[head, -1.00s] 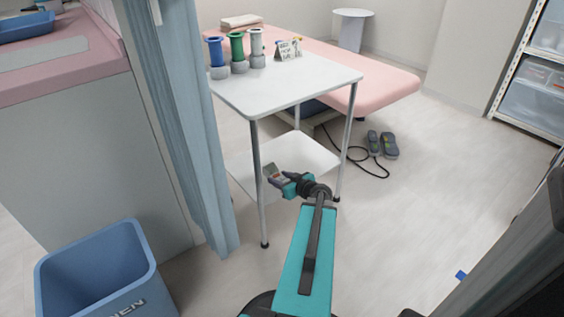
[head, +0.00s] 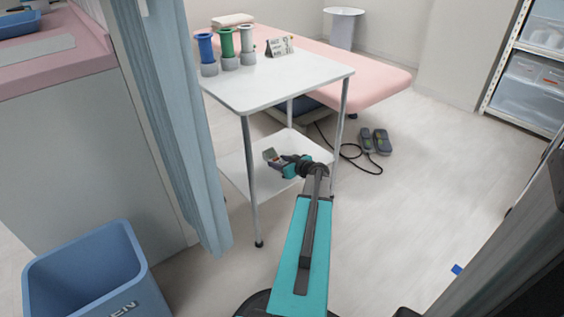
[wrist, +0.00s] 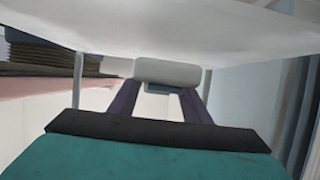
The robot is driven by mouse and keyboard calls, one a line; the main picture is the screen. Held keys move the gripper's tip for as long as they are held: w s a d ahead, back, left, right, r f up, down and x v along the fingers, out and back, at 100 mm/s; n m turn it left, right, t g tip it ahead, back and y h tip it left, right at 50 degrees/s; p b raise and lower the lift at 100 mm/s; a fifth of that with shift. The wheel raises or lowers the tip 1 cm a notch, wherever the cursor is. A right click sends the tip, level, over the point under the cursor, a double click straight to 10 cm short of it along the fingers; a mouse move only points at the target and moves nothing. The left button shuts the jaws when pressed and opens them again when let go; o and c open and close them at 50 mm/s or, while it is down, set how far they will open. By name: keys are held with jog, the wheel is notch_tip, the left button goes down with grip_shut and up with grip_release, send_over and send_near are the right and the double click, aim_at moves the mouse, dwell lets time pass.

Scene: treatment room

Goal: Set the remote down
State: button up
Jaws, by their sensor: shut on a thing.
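My gripper (head: 278,161) is between the legs of the white side table, low over its lower shelf (head: 237,172). It is shut on a small pale grey thing, which I take to be the remote (head: 270,154). In the wrist view the remote (wrist: 168,72) shows as a rounded pale grey block between the two dark fingers. The wrist picture appears upside down, with the white shelf (wrist: 190,30) along its top. I cannot tell whether the remote touches the shelf.
The table top (head: 280,82) overhangs my gripper and carries blue, green and white rolls and a small sign (head: 279,46). A curtain (head: 180,130) hangs left. A foot pedal (head: 375,140) with cable lies on the floor.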

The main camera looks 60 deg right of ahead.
aim_at(283, 161)
jog(key=shift+w+d+f+b, duration=0.1)
jog(key=shift+w+d+b, duration=0.15)
jog(key=shift+d, duration=0.65)
jog(key=shift+w+d+f+b, duration=0.15)
jog(key=shift+w+d, duration=0.25)
jog(key=shift+d, duration=0.5)
jog(key=shift+w+d+b, duration=0.25)
jog(key=shift+w+d, duration=0.05)
jog(key=shift+d, duration=0.6)
jog(key=shift+f+b, duration=0.9)
jog(key=shift+f, duration=0.85)
jog(key=shift+f+b, duration=0.2)
jog(key=shift+b, duration=0.15)
jog(key=o, duration=1.1)
jog(key=shift+r, duration=0.15)
